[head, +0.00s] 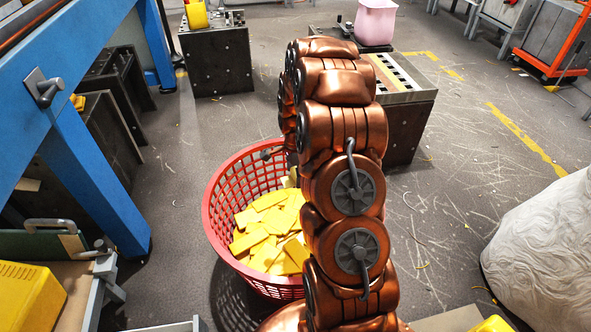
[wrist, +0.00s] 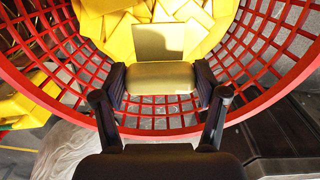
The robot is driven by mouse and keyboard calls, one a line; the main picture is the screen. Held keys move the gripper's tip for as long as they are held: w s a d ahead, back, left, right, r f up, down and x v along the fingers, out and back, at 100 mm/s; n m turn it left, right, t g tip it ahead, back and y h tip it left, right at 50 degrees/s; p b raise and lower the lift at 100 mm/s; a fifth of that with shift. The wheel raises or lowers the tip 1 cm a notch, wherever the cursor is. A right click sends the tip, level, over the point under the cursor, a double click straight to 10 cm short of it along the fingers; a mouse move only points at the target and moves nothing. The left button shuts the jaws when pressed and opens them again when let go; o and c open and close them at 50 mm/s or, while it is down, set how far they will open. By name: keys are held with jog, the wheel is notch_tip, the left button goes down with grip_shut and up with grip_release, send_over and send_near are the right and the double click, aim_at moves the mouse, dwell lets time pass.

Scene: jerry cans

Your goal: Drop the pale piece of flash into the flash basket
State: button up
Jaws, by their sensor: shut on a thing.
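The flash basket (head: 222,222) is a round red plastic lattice basket on the floor, left of my arm in the head view. Several bright yellow pieces (head: 262,235) lie in it. In the wrist view my gripper (wrist: 160,84) is shut on a pale, dull-yellow piece of flash (wrist: 160,76), held between its two dark fingers. The held piece appears over the basket's opening, with the red wall (wrist: 255,75) around it and the yellow pieces (wrist: 165,20) beyond. In the head view my copper arm hides most of the gripper and the piece.
A blue frame (head: 85,165) stands at the left, with a yellow container (head: 28,295) near its foot. A large whitish sack-like mass (head: 545,240) is at the right. Scratched floor between is mostly free.

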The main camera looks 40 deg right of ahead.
jog(key=shift+f, duration=0.6)
jog(key=o, duration=1)
jog(key=shift+r, duration=0.15)
notch_tip(320, 180, up, 11)
jog(key=shift+r, duration=0.4)
